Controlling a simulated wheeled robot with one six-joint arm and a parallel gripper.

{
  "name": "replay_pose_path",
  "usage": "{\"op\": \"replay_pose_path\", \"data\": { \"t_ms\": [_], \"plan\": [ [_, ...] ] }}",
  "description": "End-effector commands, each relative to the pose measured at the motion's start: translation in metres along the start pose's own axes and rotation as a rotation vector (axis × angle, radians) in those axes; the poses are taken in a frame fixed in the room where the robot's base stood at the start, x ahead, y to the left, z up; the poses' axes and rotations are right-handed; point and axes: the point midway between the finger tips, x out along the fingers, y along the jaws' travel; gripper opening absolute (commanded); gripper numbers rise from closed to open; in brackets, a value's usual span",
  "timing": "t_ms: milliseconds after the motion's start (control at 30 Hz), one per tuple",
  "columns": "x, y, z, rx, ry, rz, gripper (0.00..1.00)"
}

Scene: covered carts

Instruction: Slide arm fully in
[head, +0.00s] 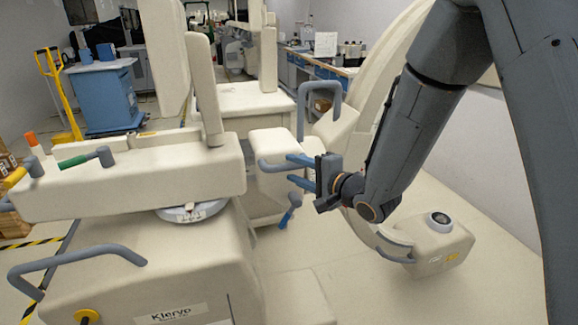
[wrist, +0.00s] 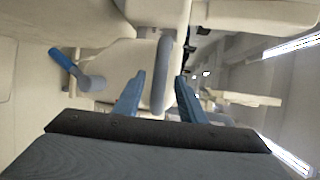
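The cream C-shaped arm (head: 372,75) curves behind my arm in the head view, with its boxy lower end (head: 432,248) near the floor. A cream block (head: 278,143) on the cart side carries a grey-blue loop handle (head: 268,166). My gripper (head: 289,168) is at the right end of this handle. In the wrist view the grey handle bar (wrist: 161,85) runs between my two blue fingers (wrist: 160,78), with visible gaps on both sides. The fingers are apart and look not shut on it.
A blue-tipped lever (head: 291,207) hangs just below my gripper; it also shows in the wrist view (wrist: 64,62). An upright loop handle (head: 303,105) stands above. The cream cart (head: 110,270) with knobs and levers fills the left. Free floor (head: 345,285) lies at lower right.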

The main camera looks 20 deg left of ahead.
Motion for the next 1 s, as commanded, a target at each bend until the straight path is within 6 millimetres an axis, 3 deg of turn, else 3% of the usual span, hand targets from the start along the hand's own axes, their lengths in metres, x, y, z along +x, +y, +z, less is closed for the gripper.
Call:
{"op": "replay_pose_path", "data": {
  "t_ms": [300, 767, 1000],
  "plan": [
    [0.025, 0.000, 0.000, 0.000, 0.000, 0.001, 0.37],
    [0.030, 0.001, 0.000, 0.000, 0.000, 0.001, 0.37],
    [0.030, 0.000, 0.000, 0.000, 0.000, 0.001, 0.00]
  ]
}}
